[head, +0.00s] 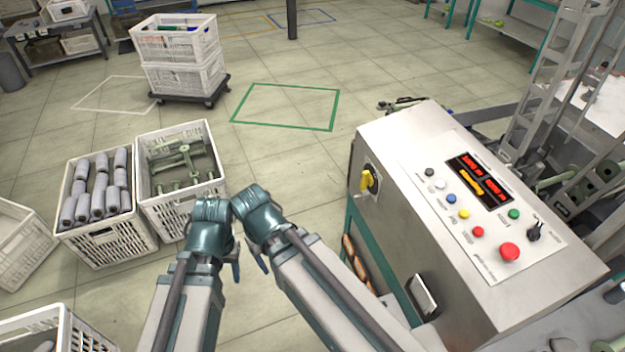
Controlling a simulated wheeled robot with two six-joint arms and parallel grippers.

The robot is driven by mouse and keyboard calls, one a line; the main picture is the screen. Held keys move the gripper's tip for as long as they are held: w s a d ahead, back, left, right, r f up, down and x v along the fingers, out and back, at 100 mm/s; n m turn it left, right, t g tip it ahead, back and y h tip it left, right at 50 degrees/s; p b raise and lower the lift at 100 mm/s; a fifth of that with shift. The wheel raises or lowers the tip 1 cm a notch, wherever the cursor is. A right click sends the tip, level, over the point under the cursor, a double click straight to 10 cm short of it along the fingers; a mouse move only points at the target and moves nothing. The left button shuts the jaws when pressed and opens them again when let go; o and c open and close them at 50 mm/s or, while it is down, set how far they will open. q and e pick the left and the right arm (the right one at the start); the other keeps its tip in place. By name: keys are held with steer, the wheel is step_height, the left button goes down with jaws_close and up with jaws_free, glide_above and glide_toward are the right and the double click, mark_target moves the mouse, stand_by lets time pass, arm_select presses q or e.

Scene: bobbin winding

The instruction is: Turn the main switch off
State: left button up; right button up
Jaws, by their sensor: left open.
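The control cabinet (400,150) stands at the right, with a sloped metal top. A yellow rotary switch (368,182) on a dark plate sits on its left side face, near the top, and looks like the main switch. Its handle looks roughly upright; its marks are too small to read. The display (479,180) shows lit red digits. My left gripper (236,268) is open and low, left of the cabinet and well apart from the switch. My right gripper (262,262) is close beside it, mostly hidden by its own wrist, so its jaws cannot be judged.
The panel also has a red mushroom button (509,252), small coloured buttons and a black knob (535,232). A crate of grey bobbins (105,240) and a crate of greenish parts (150,215) stand at the left.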

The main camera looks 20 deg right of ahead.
steer(key=o, duration=0.4)
steer(key=w+d+f+m+h+b, duration=0.2)
steer(key=w+d+f+m+b, duration=0.1)
steer(key=w+d+f+b, duration=0.1)
steer(key=shift+w+d, duration=0.25)
steer(key=shift+w, duration=0.05)
steer(key=m+h+b, duration=1.4)
steer(key=m+b, duration=0.3)
steer(key=m, duration=0.1)
glide_toward(361, 181)
steer(key=shift+d+f, duration=0.2)
steer(key=shift+d, duration=3.9)
